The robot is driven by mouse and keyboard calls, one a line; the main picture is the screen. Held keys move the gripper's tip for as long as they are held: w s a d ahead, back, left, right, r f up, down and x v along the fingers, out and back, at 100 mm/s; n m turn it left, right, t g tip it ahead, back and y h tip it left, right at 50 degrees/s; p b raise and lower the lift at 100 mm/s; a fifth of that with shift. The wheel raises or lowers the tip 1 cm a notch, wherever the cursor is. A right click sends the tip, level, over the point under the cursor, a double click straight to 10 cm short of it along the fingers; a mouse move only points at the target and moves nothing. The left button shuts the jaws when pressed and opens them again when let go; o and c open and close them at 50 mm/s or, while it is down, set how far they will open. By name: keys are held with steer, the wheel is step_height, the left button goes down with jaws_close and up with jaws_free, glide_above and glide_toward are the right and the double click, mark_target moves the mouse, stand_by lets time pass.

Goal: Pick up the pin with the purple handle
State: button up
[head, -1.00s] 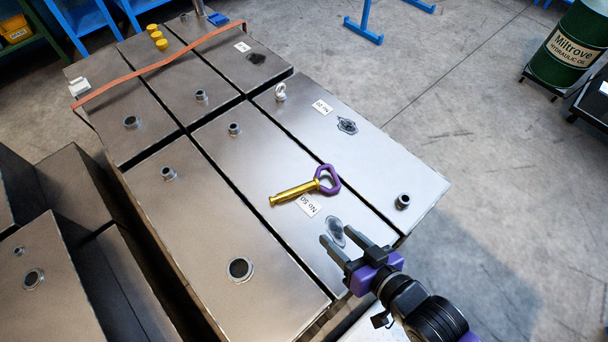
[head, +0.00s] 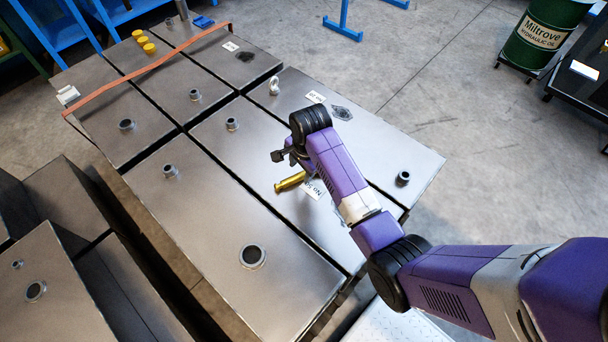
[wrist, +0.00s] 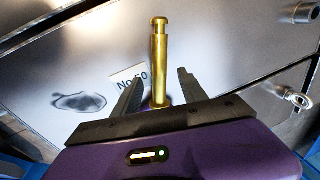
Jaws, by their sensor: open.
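The pin lies on a grey metal block with a "No 50" label. In the head view only its brass shaft (head: 290,181) shows; my arm hides its purple handle. In the wrist view the brass shaft (wrist: 159,60) stands out between and beyond the two fingers of my gripper (wrist: 158,80), with its tip away from me. The fingers are apart, one on each side of the pin, with a gap to the shaft. Most of the handle is hidden behind the gripper body.
A lifting eye (head: 274,86) and a short metal stub (head: 403,178) rise from the neighbouring block. Another stub (head: 232,124) stands on the pin's block. An orange strap (head: 150,68) crosses the far blocks, near yellow caps (head: 143,42). Dark gaps separate the blocks.

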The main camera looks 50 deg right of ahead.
steer(key=r+m, duration=0.1)
steer(key=d+r+g, duration=0.1)
steer(key=d+r+m, duration=0.1)
steer(key=shift+w+r+m+g+y, duration=0.1)
steer(key=shift+w+m+g+y, duration=0.2)
steer(key=shift+g, duration=0.1)
steer(key=shift+s+d, duration=0.1)
steer(key=shift+s, duration=0.05)
steer(key=f, duration=0.7)
steer(key=shift+d+f, duration=0.25)
steer(key=shift+d, duration=0.15)
jaws_close()
steer(key=shift+r, duration=0.1)
stand_by(0.5)
